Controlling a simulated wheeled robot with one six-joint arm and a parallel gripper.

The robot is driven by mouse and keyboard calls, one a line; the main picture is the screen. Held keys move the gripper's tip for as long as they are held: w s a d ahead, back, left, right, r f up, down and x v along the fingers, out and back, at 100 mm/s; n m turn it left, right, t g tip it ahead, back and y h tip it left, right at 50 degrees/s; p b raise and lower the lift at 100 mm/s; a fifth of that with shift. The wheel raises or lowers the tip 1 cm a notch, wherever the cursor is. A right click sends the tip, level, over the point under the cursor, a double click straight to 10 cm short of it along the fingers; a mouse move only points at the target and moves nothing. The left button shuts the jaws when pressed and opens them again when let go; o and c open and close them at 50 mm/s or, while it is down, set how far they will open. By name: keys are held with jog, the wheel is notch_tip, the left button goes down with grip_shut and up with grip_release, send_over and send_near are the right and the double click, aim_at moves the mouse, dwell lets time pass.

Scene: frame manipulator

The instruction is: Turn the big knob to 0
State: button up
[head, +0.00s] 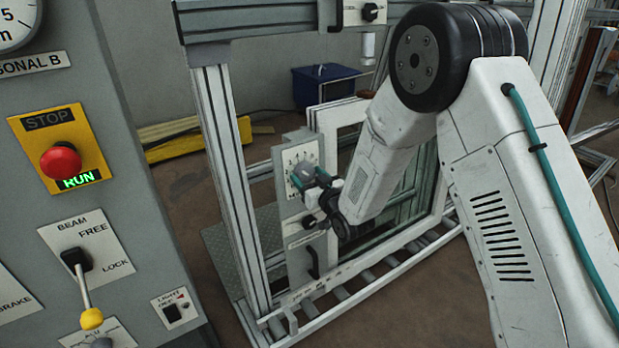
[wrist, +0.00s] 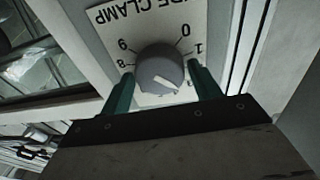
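The big knob (wrist: 160,62) is a grey round dial on a white scale plate (wrist: 110,35), whose partly cut-off lettering ends in "CLAMP" and appears upside down in the wrist view. 0 is at the knob's upper right, 1 at its right, 9 at its upper left and 8 at its left. The knob's white mark (wrist: 157,83) is on its lower side, away from 0; the numbers there are hidden. My gripper (wrist: 160,75) is open, its teal fingers on either side of the knob with small gaps visible. In the head view, my gripper (head: 312,183) is at the plate (head: 299,156).
A grey panel (head: 95,140) with a red button (head: 61,161) and a yellow-tipped lever (head: 91,318) stands at left. Aluminium posts (head: 222,150) frame the knob's plate. A smaller knob (head: 309,221) and a dark handle (head: 313,262) lie below it.

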jog(key=c, duration=0.6)
jog(key=shift+o, duration=0.2)
jog(key=shift+n, duration=0.3)
jog(key=n, duration=0.4)
jog(key=shift+y, duration=0.4)
jog(key=n, duration=0.4)
jog(key=shift+w+d, duration=0.1)
jog(key=n+g+y, duration=0.1)
jog(key=n, duration=0.5)
jog(key=shift+d+n+g, duration=0.1)
jog(key=shift+n+g, duration=0.4)
jog(key=shift+n, duration=2)
